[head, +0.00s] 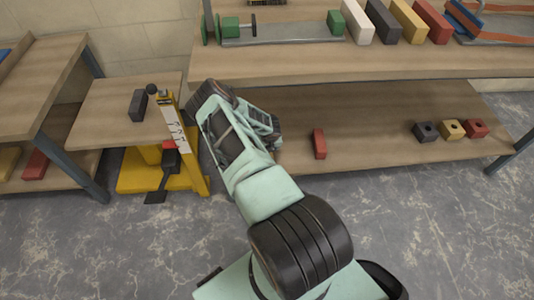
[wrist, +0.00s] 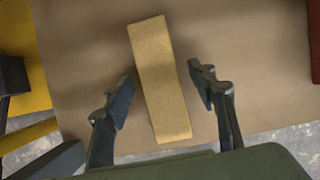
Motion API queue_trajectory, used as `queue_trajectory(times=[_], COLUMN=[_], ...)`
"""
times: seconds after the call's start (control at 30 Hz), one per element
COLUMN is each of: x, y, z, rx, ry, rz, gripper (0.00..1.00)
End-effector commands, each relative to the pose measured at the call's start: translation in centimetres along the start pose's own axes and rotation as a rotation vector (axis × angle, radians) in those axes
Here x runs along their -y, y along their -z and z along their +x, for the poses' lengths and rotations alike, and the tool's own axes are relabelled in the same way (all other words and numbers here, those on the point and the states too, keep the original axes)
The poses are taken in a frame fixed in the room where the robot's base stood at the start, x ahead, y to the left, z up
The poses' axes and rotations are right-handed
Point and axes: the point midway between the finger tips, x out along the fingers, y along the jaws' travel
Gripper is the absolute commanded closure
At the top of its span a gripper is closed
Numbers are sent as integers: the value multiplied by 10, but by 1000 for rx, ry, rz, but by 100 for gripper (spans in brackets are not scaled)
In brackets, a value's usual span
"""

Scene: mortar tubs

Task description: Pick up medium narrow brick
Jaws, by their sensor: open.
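A long, narrow yellow brick (wrist: 160,80) lies on a wooden shelf surface in the wrist view, slightly tilted in the picture. My gripper (wrist: 162,90) is open, with one finger to each side of the brick and a visible gap on both sides. Nothing is held. In the head view my arm hides this brick, and the fingertips cannot be made out there. A red brick (head: 319,143) stands on the lower shelf just right of my arm's end.
Small holed blocks, black (head: 426,132), yellow (head: 451,129) and red (head: 475,128), sit right on the lower shelf (head: 370,120). The upper shelf (head: 300,62) overhangs behind. A yellow pallet truck (head: 192,150) stands left of my arm, near a dark brick (head: 138,105).

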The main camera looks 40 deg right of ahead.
Motion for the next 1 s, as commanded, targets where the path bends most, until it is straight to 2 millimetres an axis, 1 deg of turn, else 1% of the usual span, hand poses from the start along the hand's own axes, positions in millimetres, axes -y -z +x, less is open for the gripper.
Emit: queue_trajectory(times=[0.03,0.1,0.33,0.8,1.0], x=[0,1,1,1,1], y=[0,0,-1,-1,-2], z=[5,8,7,7,6], rx=[1,1,1,1,4], ry=[0,1,1,1,1], rz=[1,2,2,1,1], gripper=[48,48,49,100,100])
